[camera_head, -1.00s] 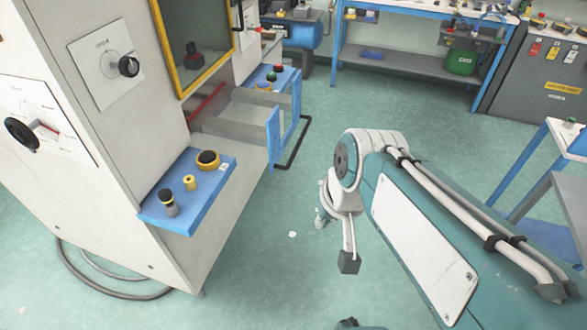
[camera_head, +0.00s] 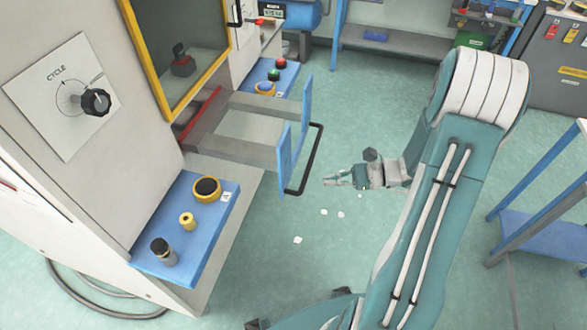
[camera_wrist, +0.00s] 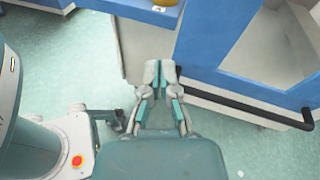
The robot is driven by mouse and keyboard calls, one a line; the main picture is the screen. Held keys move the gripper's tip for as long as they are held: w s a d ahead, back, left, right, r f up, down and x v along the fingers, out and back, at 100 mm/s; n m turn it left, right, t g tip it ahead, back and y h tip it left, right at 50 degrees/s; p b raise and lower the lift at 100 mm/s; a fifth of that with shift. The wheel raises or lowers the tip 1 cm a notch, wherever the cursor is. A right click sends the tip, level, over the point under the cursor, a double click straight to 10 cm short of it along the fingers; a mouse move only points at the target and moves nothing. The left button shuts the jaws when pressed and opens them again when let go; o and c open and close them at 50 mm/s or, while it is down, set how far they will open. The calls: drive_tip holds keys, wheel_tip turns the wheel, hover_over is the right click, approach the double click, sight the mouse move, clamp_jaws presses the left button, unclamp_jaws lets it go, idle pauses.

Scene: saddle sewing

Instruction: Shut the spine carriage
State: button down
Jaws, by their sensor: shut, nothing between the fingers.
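The spine carriage (camera_head: 288,152) is slid out of the machine on grey side rails, with a blue front frame and a black bar handle (camera_head: 305,160). Its blue front also shows in the wrist view (camera_wrist: 222,38), with the black handle (camera_wrist: 250,113) below and to the right of my fingertips. My gripper (camera_head: 331,181) points left, just right of the handle in the head view, and appears apart from it. In the wrist view my gripper (camera_wrist: 161,82) has its fingers together, with nothing visible between them.
A blue shelf (camera_head: 150,255) with a knob, a yellow button and a yellow ring juts from the machine (camera_head: 110,150) at the left. Another blue shelf (camera_head: 283,78) with buttons is behind the carriage. A blue-legged table (camera_head: 540,235) stands at right. The floor between is mostly clear.

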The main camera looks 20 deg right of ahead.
sight(195, 147)
drive_tip(key=d+f+m+t, duration=0.4)
drive_tip(key=d+m+t, duration=0.1)
drive_tip(key=x, duration=1.4)
drive_tip(key=shift+w+f, duration=0.3)
drive_tip(key=shift+w, duration=0.15)
drive_tip(key=x, duration=2.9)
drive_tip(key=shift+w+f, duration=0.2)
drive_tip(key=shift+f, duration=0.1)
drive_tip(key=shift+a, duration=0.15)
drive_tip(key=shift+w+r, duration=0.1)
drive_tip(key=shift+r, duration=0.1)
